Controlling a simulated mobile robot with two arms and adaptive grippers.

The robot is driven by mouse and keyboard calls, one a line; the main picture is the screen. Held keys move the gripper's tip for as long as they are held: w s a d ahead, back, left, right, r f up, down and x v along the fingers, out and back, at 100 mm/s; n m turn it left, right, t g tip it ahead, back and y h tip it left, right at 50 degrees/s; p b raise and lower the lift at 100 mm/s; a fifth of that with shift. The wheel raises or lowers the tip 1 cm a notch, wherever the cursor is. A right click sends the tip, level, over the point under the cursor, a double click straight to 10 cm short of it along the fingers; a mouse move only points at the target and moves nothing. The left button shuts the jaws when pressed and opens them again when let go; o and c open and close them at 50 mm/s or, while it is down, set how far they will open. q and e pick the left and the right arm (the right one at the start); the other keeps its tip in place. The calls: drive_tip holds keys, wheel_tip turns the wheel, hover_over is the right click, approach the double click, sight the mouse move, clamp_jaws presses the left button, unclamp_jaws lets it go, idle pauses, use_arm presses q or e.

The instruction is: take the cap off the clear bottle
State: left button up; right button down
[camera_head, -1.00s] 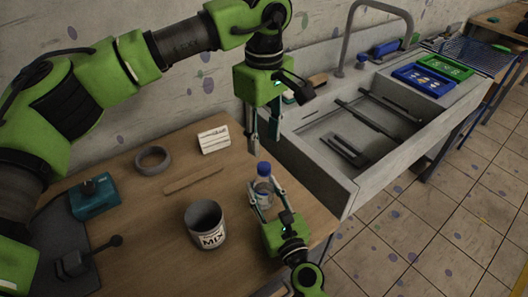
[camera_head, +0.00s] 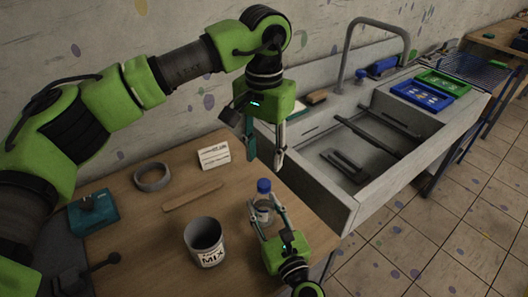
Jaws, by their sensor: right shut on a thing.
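The clear bottle (camera_head: 263,212) stands upright on the wooden table near its right edge, with its blue cap (camera_head: 264,186) on. My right gripper (camera_head: 268,220) is low on the table side and shut on the bottle's body, its fingers on either side of it. My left gripper (camera_head: 265,163) points down above and just behind the bottle. Its two fingers are apart with nothing seen between them, and their tips are a little above the cap in the picture.
On the table (camera_head: 150,240) are a white MIX cup (camera_head: 205,243), a flat wooden stick (camera_head: 193,195), a grey ring (camera_head: 152,177), a white card (camera_head: 214,156) and a teal device (camera_head: 93,213). A sink (camera_head: 345,200) adjoins the table on the right.

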sight(264, 183)
use_arm(q)
drive_tip(key=shift+f, duration=3.95)
clamp_jaws()
